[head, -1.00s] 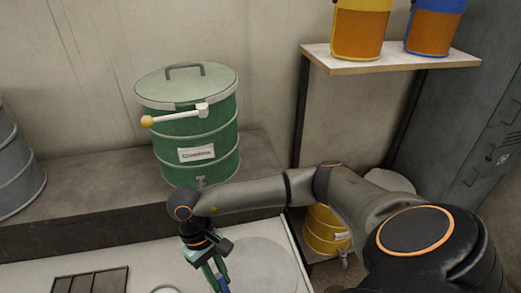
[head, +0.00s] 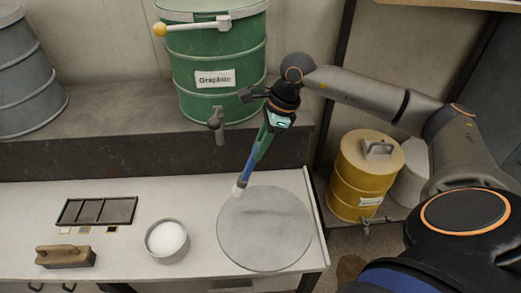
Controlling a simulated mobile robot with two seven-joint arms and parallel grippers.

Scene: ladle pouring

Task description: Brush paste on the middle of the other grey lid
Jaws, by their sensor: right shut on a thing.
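A round grey lid (head: 266,232) lies flat at the right end of the white worktable. My right gripper (head: 265,140) is above and behind it, shut on a blue-handled brush (head: 250,168). The brush points down and to the left, and its pale tip (head: 238,189) is at the lid's back-left edge; I cannot tell if it touches. A grey bowl (head: 167,252) with white paste (head: 167,238) stands left of the lid. A faint darker smear shows on the lid. My left gripper is not in view.
A dark compartment tray (head: 97,211) and a wooden block brush (head: 65,257) lie on the left of the table. A green Graphite drum (head: 218,60) with a tap stands on the ledge behind. A yellow drum (head: 358,175) is at right.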

